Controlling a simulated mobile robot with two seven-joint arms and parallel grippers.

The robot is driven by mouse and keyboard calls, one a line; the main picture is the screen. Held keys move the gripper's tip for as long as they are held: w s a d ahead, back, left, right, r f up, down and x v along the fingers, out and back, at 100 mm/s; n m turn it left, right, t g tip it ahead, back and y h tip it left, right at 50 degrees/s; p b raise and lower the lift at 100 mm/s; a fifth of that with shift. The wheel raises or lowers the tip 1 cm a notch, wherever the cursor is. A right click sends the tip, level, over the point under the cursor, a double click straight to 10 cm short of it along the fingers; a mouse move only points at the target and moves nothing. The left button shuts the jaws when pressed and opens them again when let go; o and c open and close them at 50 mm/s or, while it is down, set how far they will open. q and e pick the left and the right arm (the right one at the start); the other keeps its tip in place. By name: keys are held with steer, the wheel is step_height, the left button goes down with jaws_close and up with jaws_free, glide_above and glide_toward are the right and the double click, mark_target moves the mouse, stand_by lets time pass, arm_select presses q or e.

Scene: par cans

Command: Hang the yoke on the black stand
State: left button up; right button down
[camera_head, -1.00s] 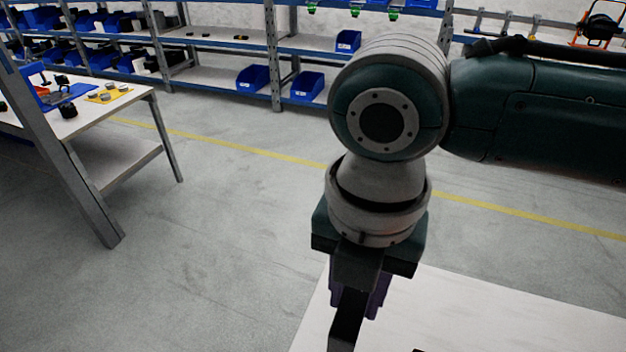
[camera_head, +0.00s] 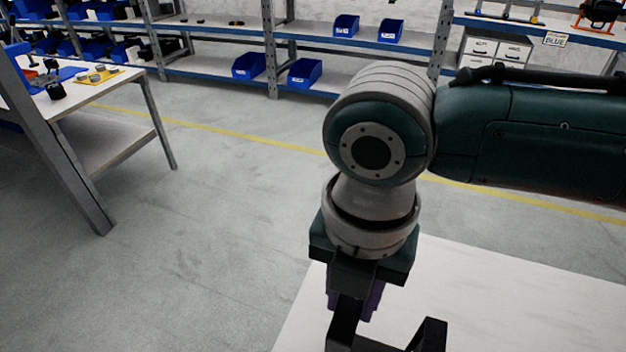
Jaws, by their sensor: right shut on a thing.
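My right gripper (camera_head: 355,304) hangs down from its arm at the lower middle of the head view, with its purple fingers shut on the black yoke (camera_head: 432,334). The yoke looks like an angular U-shaped bracket. One side of it rises to the fingers, the other stands free to the right, and its lower part is cut off by the bottom edge. It is in front of a pale table top, and I cannot tell whether it touches anything. The black stand cannot be made out. My left gripper is not in view.
The pale table top (camera_head: 500,310) fills the lower right, and its visible part looks clear. A workbench (camera_head: 105,98) with small parts stands at the left. Shelves with blue bins (camera_head: 305,72) and white drawers (camera_head: 497,48) line the back. Open floor lies between.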

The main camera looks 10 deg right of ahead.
steer(key=shift+f+b, duration=1.45)
steer(key=shift+f, duration=0.9)
steer(key=shift+f, duration=0.15)
steer(key=c, duration=0.9)
jaws_free()
steer(key=o, duration=0.5)
steer(key=shift+o, duration=0.2)
step_height(320, 180, up, 10)
steer(key=shift+p, duration=0.95)
